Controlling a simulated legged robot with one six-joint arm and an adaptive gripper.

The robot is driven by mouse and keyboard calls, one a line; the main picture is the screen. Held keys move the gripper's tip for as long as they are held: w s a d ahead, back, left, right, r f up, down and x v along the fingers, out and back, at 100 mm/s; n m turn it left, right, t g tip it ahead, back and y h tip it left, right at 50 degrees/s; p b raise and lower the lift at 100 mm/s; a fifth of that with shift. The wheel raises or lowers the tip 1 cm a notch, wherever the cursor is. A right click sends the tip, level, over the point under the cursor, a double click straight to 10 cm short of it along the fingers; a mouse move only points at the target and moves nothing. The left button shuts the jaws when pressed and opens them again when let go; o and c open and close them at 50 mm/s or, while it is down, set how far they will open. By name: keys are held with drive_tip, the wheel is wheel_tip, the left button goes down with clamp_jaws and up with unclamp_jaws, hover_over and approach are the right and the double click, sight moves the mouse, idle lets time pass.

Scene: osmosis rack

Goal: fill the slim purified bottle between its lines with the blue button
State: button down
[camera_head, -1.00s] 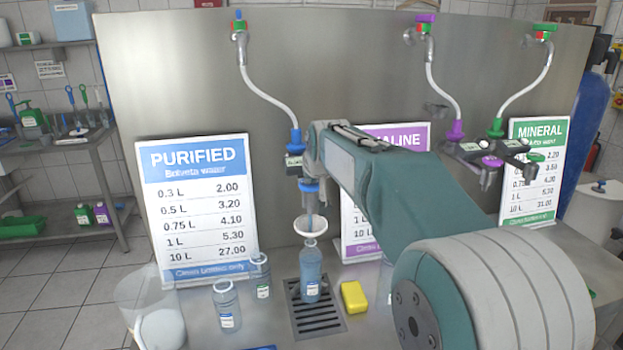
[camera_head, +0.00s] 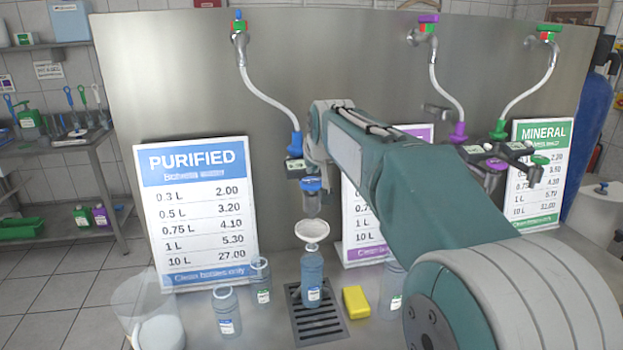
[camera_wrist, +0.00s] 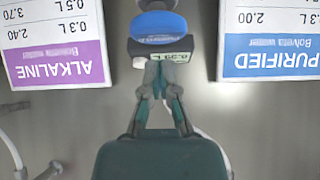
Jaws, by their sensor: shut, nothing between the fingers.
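A slim bottle (camera_head: 313,285) with bluish contents and a white label stands upright on the drain grate. A white funnel (camera_head: 313,230) sits at its mouth. The blue-collared purified tap (camera_head: 311,185) is above the funnel. Its small meter (camera_head: 295,165) also shows upside down in the wrist view (camera_wrist: 165,56); its reading there is hard to make out. My gripper (camera_wrist: 164,72) is shut and empty, its tips at the meter's edge, by a blue round part (camera_wrist: 158,25). I cannot tell whether they touch. The bottle's lines are too small to tell.
Two small bottles (camera_head: 226,312) (camera_head: 261,282) and a clear bin (camera_head: 148,312) stand left of the grate (camera_head: 296,318). A yellow block (camera_head: 356,302) lies right of it. The purified price board (camera_head: 197,215) stands behind. My arm covers part of the alkaline board.

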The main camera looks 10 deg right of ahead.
drive_tip(key=v, duration=1)
drive_tip(key=shift+r, duration=0.1)
idle(0.9)
drive_tip(key=s+f+g, duration=0.1)
drive_tip(key=s+f, duration=0.9)
drive_tip(key=s, duration=0.4)
drive_tip(key=s+f+g, duration=0.2)
drive_tip(key=s+f, duration=0.9)
drive_tip(key=s, duration=0.4)
drive_tip(key=shift+s, duration=0.15)
drive_tip(key=shift+f, duration=0.15)
